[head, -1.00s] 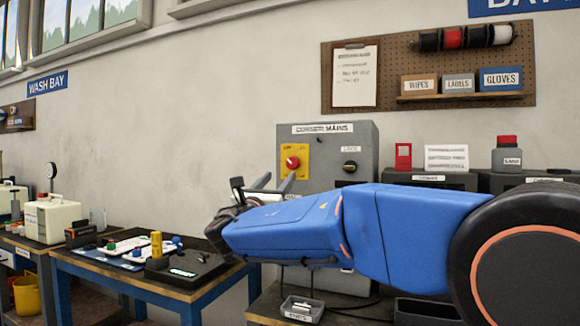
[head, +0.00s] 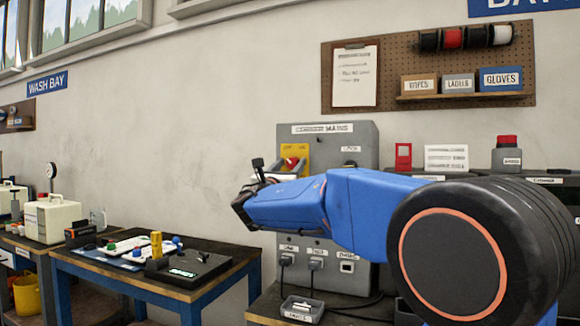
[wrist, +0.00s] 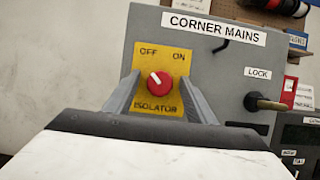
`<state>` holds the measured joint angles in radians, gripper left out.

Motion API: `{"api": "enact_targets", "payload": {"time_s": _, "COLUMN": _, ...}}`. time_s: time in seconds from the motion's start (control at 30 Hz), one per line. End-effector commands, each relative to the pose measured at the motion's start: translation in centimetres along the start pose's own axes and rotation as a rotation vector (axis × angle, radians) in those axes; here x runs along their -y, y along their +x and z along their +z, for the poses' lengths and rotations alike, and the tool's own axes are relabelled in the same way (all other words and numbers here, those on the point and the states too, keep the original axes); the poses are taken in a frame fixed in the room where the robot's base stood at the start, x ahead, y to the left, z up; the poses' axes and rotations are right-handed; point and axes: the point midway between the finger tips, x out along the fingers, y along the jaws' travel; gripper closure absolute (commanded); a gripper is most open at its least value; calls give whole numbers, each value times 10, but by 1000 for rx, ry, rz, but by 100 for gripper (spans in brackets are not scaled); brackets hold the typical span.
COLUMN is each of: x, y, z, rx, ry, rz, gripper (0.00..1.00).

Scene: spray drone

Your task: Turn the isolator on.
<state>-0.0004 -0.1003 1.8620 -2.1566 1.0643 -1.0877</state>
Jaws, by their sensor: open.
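The isolator is a red knob (wrist: 158,83) on a yellow plate (wrist: 148,57) marked OFF and ON, on the grey corner mains box (wrist: 214,62). Its white mark points up and left, toward OFF. In the head view the knob (head: 291,161) shows just above my gripper (head: 283,177). In the wrist view my gripper (wrist: 160,84) is open, with one finger on each side of the knob. I see no clear contact between fingers and knob. The lower part of the plate is partly hidden by the fingers.
A key-like lock part (wrist: 266,103) sticks out right of the isolator under a LOCK label. Sockets with plugs (head: 316,263) and a small tray (head: 302,308) are below. A blue bench (head: 150,268) with small devices stands to the left. Bare wall is left of the box.

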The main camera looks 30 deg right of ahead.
Motion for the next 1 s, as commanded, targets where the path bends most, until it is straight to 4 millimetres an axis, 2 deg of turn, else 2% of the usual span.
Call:
{"api": "enact_targets", "payload": {"time_s": 0.07, "x": 0, "y": 0, "z": 0, "rx": 0, "ry": 0, "rz": 0, "gripper": 50}}
{"api": "enact_targets", "payload": {"time_s": 0.1, "x": 0, "y": 0, "z": 0, "rx": 0, "ry": 0, "rz": 0, "gripper": 54}}
{"api": "enact_targets", "payload": {"time_s": 0.27, "x": 0, "y": 0, "z": 0, "rx": 0, "ry": 0, "rz": 0, "gripper": 91}}
{"api": "enact_targets", "payload": {"time_s": 0.67, "x": -1, "y": -1, "z": 0, "rx": 0, "ry": 53, "rz": -22, "gripper": 91}}
{"api": "enact_targets", "payload": {"time_s": 1.0, "x": -3, "y": -1, "z": 0, "rx": 0, "ry": 284, "rz": -117, "gripper": 91}}
